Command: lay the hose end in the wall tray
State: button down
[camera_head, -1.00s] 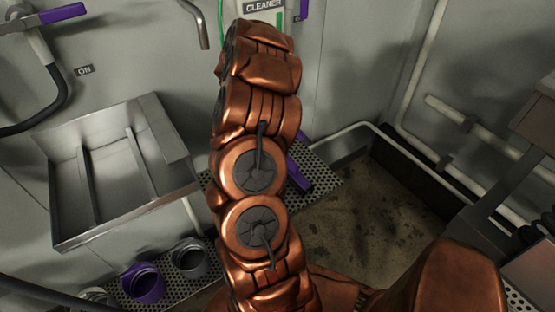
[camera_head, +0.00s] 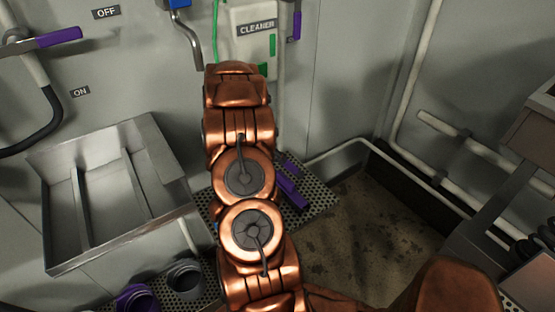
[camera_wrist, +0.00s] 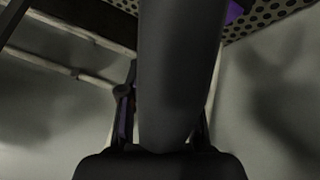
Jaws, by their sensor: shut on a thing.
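The wall tray (camera_head: 161,157) is an open grey metal tray with thin inner bars, on the wall at the left of the head view. It looks empty. My gripper (camera_wrist: 164,118) shows in the wrist view, shut on a thick dark grey round piece, the hose end (camera_wrist: 180,60). The piece runs up out of the picture, so its tip is not seen. In the head view my copper arm hides the gripper and what it holds. The arm stands to the right of the tray. The gripper's exact distance from the tray cannot be told.
A purple-handled valve (camera_head: 58,37) with a black hose (camera_head: 40,135) is on the wall above the tray. Purple and grey round cups (camera_head: 185,278) stand below it on a perforated shelf. A cleaner bottle (camera_head: 255,45) hangs behind my arm. A floor pit (camera_head: 370,220) lies right.

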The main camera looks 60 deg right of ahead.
jog(key=shift+f, duration=0.45)
jog(key=shift+f, duration=0.1)
jog(key=c, duration=0.8)
grip_release()
